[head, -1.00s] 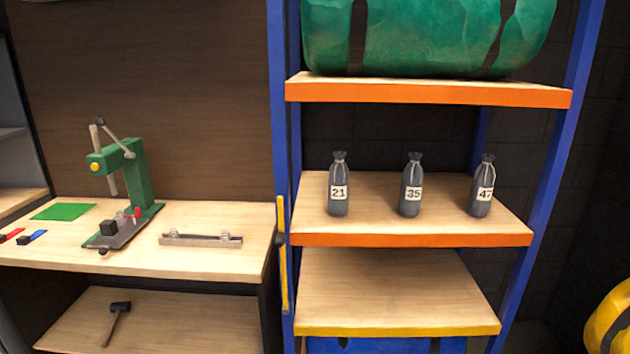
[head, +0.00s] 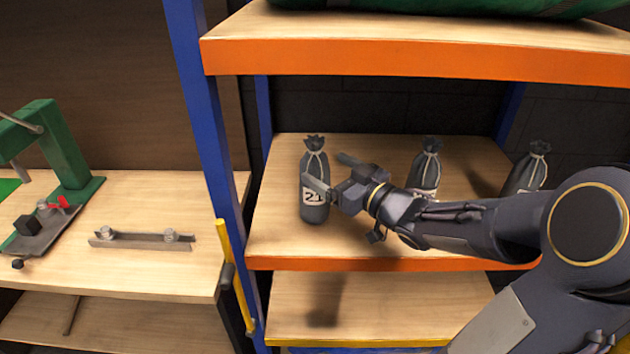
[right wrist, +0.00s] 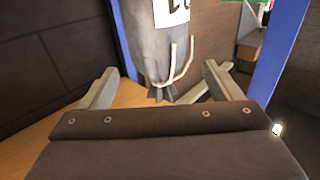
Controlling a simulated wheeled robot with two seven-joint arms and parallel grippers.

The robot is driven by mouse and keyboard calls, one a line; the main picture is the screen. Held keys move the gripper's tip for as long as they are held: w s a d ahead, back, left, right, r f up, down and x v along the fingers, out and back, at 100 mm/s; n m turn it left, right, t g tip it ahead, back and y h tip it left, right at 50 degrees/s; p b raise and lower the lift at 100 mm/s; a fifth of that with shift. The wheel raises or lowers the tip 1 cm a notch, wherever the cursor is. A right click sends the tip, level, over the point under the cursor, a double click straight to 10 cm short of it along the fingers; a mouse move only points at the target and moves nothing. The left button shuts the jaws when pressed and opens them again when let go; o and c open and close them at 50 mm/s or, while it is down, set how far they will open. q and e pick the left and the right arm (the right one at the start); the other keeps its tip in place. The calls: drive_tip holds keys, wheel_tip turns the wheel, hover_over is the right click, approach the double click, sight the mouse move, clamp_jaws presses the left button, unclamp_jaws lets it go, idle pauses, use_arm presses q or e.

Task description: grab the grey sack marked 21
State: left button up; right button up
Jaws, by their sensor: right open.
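The grey sack marked 21 (head: 314,211) stands upright on the middle shelf, tied at its neck with a pale cord. My right gripper (head: 330,173) reaches in from the right and is open at the sack, with one finger over part of its label. In the right wrist view the sack (right wrist: 160,45) appears upside down between the two spread fingers (right wrist: 160,90). I cannot tell whether either finger touches it. My left gripper is not in view.
The sack marked 35 (head: 428,158) stands right of it, partly behind my arm. Another sack (head: 531,168) stands farther right. The upper orange-edged shelf (head: 420,60) hangs above, and a blue post (head: 205,120) stands left. A workbench (head: 130,270) is at the left.

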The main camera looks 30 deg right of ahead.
drive_tip(key=shift+x, duration=1)
drive_tip(key=p+x, duration=0.1)
drive_tip(key=x, duration=0.4)
drive_tip(key=shift+d+f, duration=0.1)
drive_tip(key=shift+f, duration=0.1)
drive_tip(key=shift+c, duration=0.5)
drive_tip(key=c, duration=1.7)
clamp_jaws()
drive_tip(key=shift+r, duration=0.15)
